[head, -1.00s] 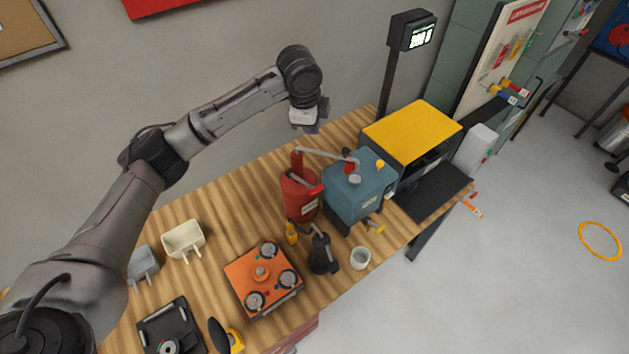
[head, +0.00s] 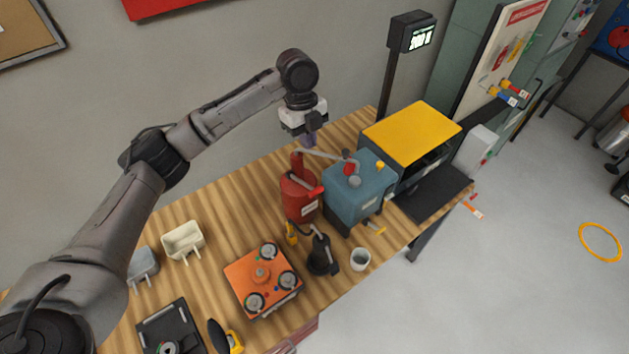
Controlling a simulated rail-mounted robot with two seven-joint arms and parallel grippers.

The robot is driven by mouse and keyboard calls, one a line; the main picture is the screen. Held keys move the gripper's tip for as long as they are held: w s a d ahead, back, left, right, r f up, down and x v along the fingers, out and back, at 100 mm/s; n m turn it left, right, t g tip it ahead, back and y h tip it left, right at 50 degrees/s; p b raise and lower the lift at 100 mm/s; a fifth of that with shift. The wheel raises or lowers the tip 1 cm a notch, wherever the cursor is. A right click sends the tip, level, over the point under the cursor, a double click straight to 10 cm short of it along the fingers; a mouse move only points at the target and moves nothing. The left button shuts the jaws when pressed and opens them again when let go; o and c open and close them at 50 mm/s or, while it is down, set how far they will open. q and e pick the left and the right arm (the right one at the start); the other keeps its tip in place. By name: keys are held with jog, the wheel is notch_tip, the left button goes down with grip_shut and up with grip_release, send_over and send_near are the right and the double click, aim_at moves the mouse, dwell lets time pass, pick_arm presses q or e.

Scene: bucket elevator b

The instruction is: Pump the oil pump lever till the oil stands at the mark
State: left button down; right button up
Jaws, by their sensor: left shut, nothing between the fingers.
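A blue box-shaped unit (head: 350,205) stands on the wooden bench, with a red cylindrical can (head: 298,205) close against its left. A grey lever (head: 325,155) runs across above the two, with a red grip (head: 297,161) at its left end. My left gripper (head: 308,141) points down, shut and empty, just above and behind the lever's left part. I cannot tell whether it touches the lever. The oil level and its mark cannot be made out. My right gripper is not in view.
A yellow-topped machine (head: 412,132) stands right of the blue unit. In front are a black can (head: 321,256), a white cup (head: 360,259) and an orange block (head: 263,279) with round fittings. Cream (head: 184,241) and grey trays (head: 143,265) lie left. The bench behind the red can is clear.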

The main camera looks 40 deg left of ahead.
aim_at(316, 189)
pick_arm(q)
jog(key=shift+f, duration=0.1)
jog(key=d+f+p, duration=0.1)
jog(key=f, duration=0.3)
jog(key=f+p, duration=0.1)
jog(key=f, duration=0.4)
jog(key=d+f+p, duration=0.1)
jog(key=f, duration=0.3)
jog(key=shift+s+d+f+p, duration=0.25)
jog(key=shift+s+d+p, duration=0.1)
jog(key=shift+p, duration=0.05)
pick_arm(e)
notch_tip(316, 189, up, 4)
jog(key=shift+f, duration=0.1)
